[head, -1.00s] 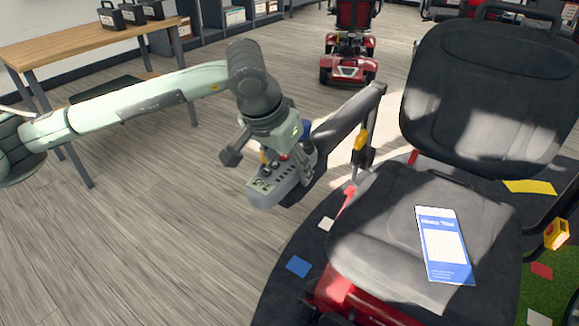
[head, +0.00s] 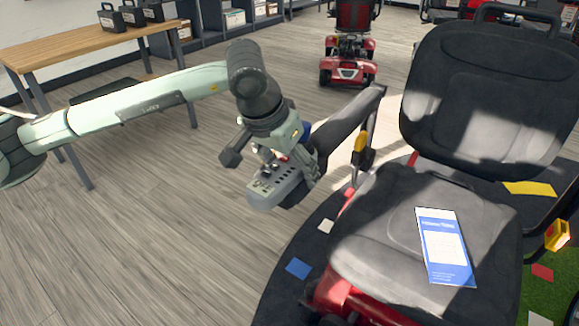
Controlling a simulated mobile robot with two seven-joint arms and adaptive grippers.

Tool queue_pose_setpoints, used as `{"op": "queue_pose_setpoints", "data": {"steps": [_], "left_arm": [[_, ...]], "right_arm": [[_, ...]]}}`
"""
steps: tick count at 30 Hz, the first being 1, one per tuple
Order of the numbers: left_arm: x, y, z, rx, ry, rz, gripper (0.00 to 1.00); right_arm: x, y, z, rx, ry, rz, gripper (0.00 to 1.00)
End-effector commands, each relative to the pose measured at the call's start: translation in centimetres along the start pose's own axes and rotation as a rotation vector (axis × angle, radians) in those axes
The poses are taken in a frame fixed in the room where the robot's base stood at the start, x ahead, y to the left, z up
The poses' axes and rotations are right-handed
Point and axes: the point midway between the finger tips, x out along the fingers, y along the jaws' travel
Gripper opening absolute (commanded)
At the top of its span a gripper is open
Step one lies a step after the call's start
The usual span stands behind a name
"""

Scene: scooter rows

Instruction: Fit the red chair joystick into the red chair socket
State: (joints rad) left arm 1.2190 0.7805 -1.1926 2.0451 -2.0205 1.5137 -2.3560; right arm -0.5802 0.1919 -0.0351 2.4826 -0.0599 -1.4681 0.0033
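The red chair joystick (head: 277,190) is a grey control box with small buttons. It lies at the front end of the raised, dark armrest (head: 345,120) of the red chair, left of the seat. My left gripper (head: 268,156) is right over the box, pointing down. One dark finger pad shows to the left of the box; the other finger is hidden, so I cannot tell whether the gripper grips it. The red chair socket is hidden behind the box and gripper. My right gripper is out of view.
The chair's grey seat (head: 392,230) carries a blue and white leaflet (head: 445,246). A wooden table (head: 90,45) with black cases stands at the back left. Another red scooter (head: 348,65) is at the back. The wooden floor at left is clear.

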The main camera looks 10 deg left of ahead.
Motion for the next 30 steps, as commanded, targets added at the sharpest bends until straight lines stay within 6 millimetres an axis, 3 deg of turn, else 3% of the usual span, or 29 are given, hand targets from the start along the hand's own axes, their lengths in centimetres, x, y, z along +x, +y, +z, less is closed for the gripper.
{"op": "queue_pose_setpoints", "data": {"steps": [8, 11, 22, 30], "left_arm": [[-0.3, 0.0, 0.1, 0.000, -0.003, -0.001, 0.71], [-1.5, 0.0, 0.0, 0.000, 0.000, -0.001, 0.71], [-9.2, 0.0, 0.0, 0.000, 0.002, -0.001, 0.71], [-11.8, 0.0, 0.0, 0.001, -0.001, 0.000, 0.71]], "right_arm": [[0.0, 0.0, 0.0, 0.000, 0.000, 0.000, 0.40], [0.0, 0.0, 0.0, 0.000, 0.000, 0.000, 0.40], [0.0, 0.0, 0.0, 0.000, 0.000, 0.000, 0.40], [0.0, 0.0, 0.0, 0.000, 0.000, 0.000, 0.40]]}}
